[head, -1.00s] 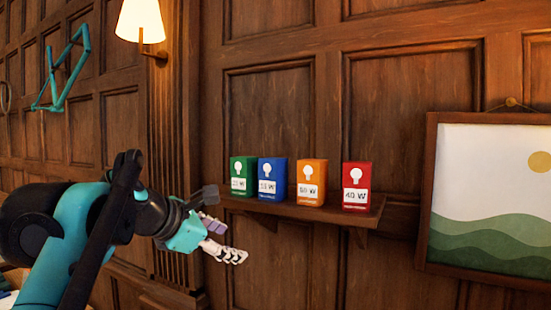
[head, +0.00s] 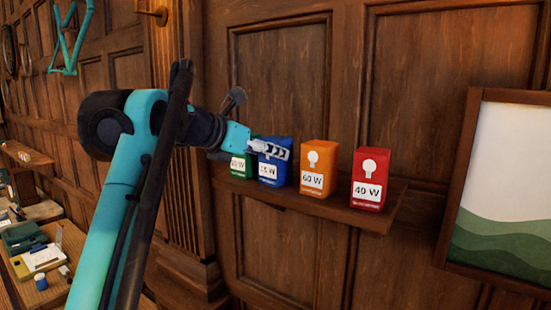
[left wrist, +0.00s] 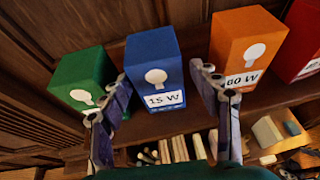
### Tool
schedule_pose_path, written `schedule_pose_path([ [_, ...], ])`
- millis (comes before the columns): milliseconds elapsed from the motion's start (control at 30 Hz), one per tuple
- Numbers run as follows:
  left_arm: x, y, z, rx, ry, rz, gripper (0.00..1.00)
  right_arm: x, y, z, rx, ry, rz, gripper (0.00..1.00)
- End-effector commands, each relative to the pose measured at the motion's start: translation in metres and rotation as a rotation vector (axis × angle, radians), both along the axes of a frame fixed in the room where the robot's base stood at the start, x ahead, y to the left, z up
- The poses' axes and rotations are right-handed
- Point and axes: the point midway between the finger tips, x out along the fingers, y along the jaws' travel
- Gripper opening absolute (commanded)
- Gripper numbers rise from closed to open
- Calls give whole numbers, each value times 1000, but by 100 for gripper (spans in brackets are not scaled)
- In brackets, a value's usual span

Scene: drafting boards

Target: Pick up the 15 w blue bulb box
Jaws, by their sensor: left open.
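The blue 15 W bulb box (head: 275,164) stands upright on a wooden wall shelf, between the green and orange boxes. In the left wrist view the blue box (left wrist: 154,70) sits between the two open fingers of my left gripper (left wrist: 163,115), with its 15 W label facing the camera. The left finger is near the gap beside the green box, and the right finger is in front of the gap beside the orange box. In the head view my left gripper (head: 268,150) covers the upper front of the blue box. I cannot tell whether a finger touches it. My right gripper is not in view.
The green box (head: 240,170), orange 60 W box (head: 318,165) and red 40 W box (head: 370,180) stand on the same shelf (head: 340,207). A framed landscape picture (head: 505,190) hangs at the right. A cluttered table (head: 60,285) is at the lower left.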

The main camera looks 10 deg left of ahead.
Motion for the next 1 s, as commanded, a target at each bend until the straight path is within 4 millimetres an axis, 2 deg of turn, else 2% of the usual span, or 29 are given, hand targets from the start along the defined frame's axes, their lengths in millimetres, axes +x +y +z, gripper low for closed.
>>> schedule_pose_path([
  [100, 14, -8, -6, 1, 0, -3, 62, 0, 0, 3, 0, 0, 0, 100],
  [267, 23, -11, -11, 1, 0, 0, 62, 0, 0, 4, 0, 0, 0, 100],
  [600, 60, -27, -32, 2, -2, -2, 62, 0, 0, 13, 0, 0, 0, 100],
  [867, 63, -28, -34, 2, -1, 0, 62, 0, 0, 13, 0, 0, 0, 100],
  [1000, 62, -28, -34, 2, -1, 0, 28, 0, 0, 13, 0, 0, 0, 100],
])
